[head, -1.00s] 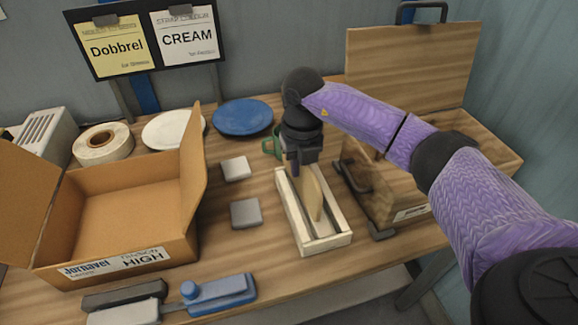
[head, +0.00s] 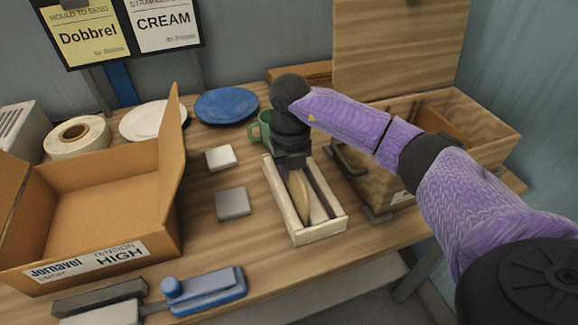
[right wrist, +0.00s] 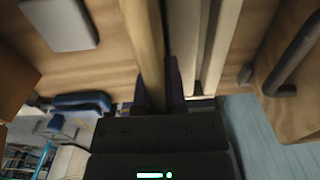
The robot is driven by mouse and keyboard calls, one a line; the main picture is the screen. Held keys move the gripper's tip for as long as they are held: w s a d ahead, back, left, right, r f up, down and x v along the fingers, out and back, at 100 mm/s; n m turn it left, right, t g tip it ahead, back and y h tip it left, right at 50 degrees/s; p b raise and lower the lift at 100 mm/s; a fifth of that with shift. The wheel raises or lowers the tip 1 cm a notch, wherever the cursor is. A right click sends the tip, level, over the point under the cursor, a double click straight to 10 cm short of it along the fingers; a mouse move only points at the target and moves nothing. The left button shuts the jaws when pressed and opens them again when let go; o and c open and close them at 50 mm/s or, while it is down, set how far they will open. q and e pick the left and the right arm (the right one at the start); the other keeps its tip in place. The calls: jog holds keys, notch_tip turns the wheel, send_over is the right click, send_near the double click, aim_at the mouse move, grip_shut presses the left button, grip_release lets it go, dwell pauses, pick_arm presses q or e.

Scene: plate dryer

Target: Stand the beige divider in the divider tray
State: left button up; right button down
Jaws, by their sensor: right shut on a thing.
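The beige divider (head: 300,197) is a thin flat piece with a rounded edge. It stands on edge, lengthwise, within the outline of the divider tray (head: 331,229), a pale wooden open box on the table. I cannot tell whether it touches the tray floor. My right gripper (head: 287,172) is above the far end of the tray, shut on the divider. In the right wrist view the divider (right wrist: 143,40) runs up from between the fingers (right wrist: 160,92), beside the tray's pale walls (right wrist: 220,45). My left gripper is not in view.
An open cardboard box (head: 100,210) stands at left. Two grey blocks (head: 233,203) (head: 221,158) lie left of the tray. A green mug (head: 258,130) is behind it, and an open wooden chest (head: 375,187) stands close at right. A blue stapler-like tool (head: 205,288) lies in front.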

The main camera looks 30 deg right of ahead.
jog(key=c, duration=0.6)
grip_release()
notch_tip(320, 180, up, 10)
jog(key=p, duration=0.2)
jog(key=shift+p, duration=0.35)
jog(key=shift+f, duration=0.1)
